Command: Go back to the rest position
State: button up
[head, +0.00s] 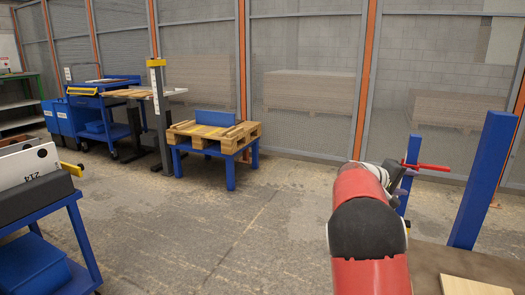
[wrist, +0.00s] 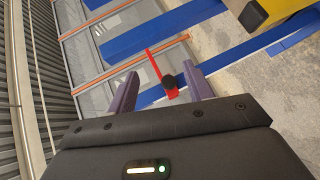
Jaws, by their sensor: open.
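My gripper (wrist: 163,72) shows in the wrist view with its two purple-grey fingers spread apart and nothing held between them. A red bar with a black knob (wrist: 168,82) appears in the gap beyond the fingers; I cannot tell how far away it is. In the head view my red arm with a black joint reaches forward at the right, and my gripper is mostly hidden behind it. A red clamp-like handle (head: 430,167) shows by a short blue post (head: 409,175), just right of the arm's end.
A brown bench top (head: 430,262) with a pale board (head: 470,287) and a tall blue post (head: 482,180) is at the lower right. A blue cart (head: 85,245) holding white boards is at the left. A blue stand (head: 231,176) bears a pallet (head: 245,135). Open floor lies between.

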jog(key=s+a+f+y+p, duration=0.1)
jog(key=s+a+y, duration=0.3)
jog(key=s+a, duration=0.5)
jog(key=s+a+f+m+t+y+p, duration=0.1)
jog(key=s+a+y, duration=0.4)
jog(key=s+a, duration=0.5)
jog(key=s+a+f+y+p, duration=0.1)
jog(key=s+a+y, duration=0.4)
jog(key=s, duration=1.5)
jog(key=a, duration=0.5)
jog(key=shift+s+p, duration=0.25)
jog(key=shift+p, duration=0.15)
